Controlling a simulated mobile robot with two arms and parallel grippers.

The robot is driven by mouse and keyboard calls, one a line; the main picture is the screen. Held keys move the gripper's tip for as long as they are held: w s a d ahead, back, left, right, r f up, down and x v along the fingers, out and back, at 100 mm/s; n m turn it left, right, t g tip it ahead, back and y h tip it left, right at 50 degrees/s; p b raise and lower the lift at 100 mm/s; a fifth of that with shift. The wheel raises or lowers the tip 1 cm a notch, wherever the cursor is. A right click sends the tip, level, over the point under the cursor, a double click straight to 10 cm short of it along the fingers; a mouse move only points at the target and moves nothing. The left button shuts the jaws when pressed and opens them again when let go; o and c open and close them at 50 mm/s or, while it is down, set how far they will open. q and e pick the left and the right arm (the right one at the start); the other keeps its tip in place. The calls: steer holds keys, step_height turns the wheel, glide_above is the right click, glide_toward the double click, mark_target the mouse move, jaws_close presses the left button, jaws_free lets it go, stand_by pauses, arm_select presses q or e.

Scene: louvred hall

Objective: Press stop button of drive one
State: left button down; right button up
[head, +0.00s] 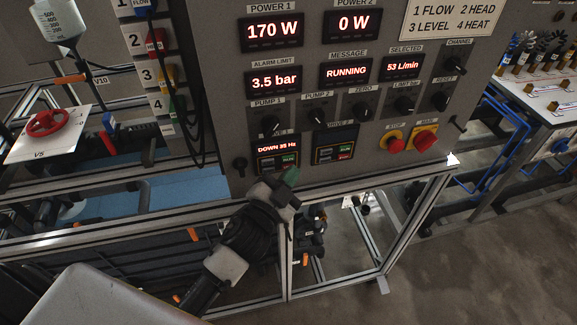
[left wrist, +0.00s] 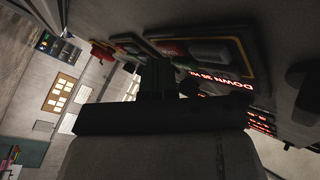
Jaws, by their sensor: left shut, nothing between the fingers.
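Drive one (head: 266,150) is a small dark unit low on the grey panel, with a red display reading DOWN 35 Hz and a green RUN key (head: 289,159). Its stop button is hidden in the head view behind the tip of my left gripper (head: 290,177). That gripper is shut and empty, at the unit's lower right corner. In the left wrist view the dark fingers (left wrist: 160,78) reach up to the unit, whose display text (left wrist: 226,79) glows beside them. A red patch (left wrist: 170,48) shows just past the fingertips. I cannot tell whether they touch it. My right gripper is out of view.
Drive two (head: 336,145) sits right of drive one, with its own green and red keys. Further right are a yellow-based red stop knob (head: 394,142) and a larger red knob (head: 425,140). Black dials (head: 317,116) line the panel above. A metal frame rail (head: 400,180) runs below.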

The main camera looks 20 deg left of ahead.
arm_select(q)
steer(key=shift+s+d, duration=0.45)
steer(key=shift+s, duration=0.15)
steer(key=s+d, duration=0.2)
steer(key=s, duration=0.2)
steer(key=shift+s+d+b, duration=0.1)
steer(key=shift+d+b, duration=0.2)
steer(key=shift+d, duration=0.1)
steer(key=shift+a, duration=0.1)
stand_by(0.6)
